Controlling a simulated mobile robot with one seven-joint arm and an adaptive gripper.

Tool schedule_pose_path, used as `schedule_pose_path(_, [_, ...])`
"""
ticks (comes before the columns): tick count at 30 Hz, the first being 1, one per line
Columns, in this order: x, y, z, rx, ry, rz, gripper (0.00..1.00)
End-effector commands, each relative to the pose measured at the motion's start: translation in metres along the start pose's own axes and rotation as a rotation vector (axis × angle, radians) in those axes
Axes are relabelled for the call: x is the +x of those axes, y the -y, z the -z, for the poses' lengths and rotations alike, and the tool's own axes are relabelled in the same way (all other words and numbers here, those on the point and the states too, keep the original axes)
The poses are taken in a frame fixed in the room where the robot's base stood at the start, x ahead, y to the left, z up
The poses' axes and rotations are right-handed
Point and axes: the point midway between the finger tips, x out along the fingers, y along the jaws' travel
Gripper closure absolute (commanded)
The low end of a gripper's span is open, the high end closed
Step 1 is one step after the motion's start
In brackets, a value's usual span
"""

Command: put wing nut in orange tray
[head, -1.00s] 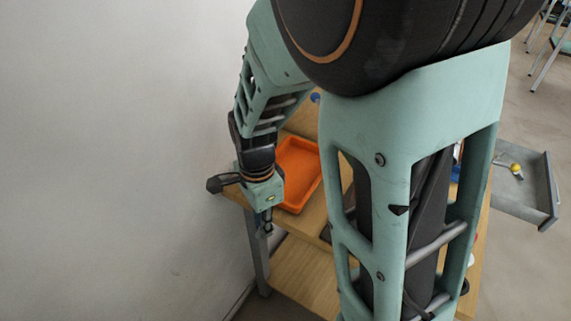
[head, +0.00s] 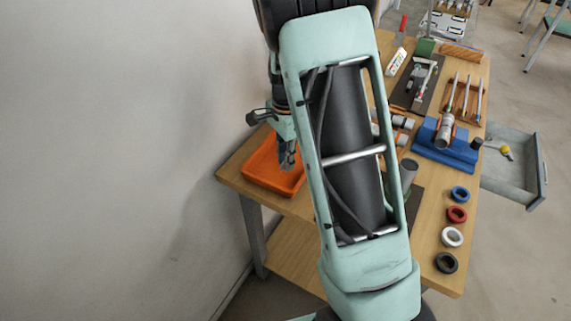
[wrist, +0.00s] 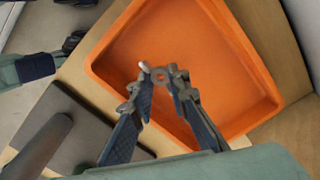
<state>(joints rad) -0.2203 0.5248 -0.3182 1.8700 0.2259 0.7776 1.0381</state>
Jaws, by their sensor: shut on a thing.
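The orange tray (head: 262,172) sits at the left end of the wooden table, near the wall. It also fills much of the wrist view (wrist: 215,65), and its inside looks empty. My gripper (head: 288,163) is over the tray, pointing down. In the wrist view my gripper (wrist: 159,82) is shut on the wing nut (wrist: 158,73), a small grey piece with a round hole between the fingertips. The wing nut appears above the tray floor, apart from it. In the head view the wing nut is too small to make out.
My arm covers the table's middle. A blue fixture (head: 447,152), several coloured rings such as a red one (head: 456,214), and a tool rack (head: 465,100) stand to the right. An open grey drawer (head: 515,175) juts out at the right. A wall is close on the left.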

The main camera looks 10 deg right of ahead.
Motion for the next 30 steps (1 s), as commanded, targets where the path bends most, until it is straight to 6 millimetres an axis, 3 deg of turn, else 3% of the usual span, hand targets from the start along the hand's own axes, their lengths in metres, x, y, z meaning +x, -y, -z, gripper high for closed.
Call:
schedule_pose_path(4, [0.024, -0.003, -0.001, 0.0, 0.002, -0.007, 1.0])
schedule_pose_path(16, [0.032, -0.002, -0.002, -0.001, 0.002, -0.004, 1.0])
schedule_pose_path(17, [0.031, -0.002, -0.002, -0.001, 0.002, -0.003, 0.82])
schedule_pose_path(21, [0.03, -0.002, -0.002, -0.001, 0.002, -0.003, 0.67])
schedule_pose_path(30, [0.028, -0.002, -0.002, -0.001, 0.002, -0.003, 0.67])
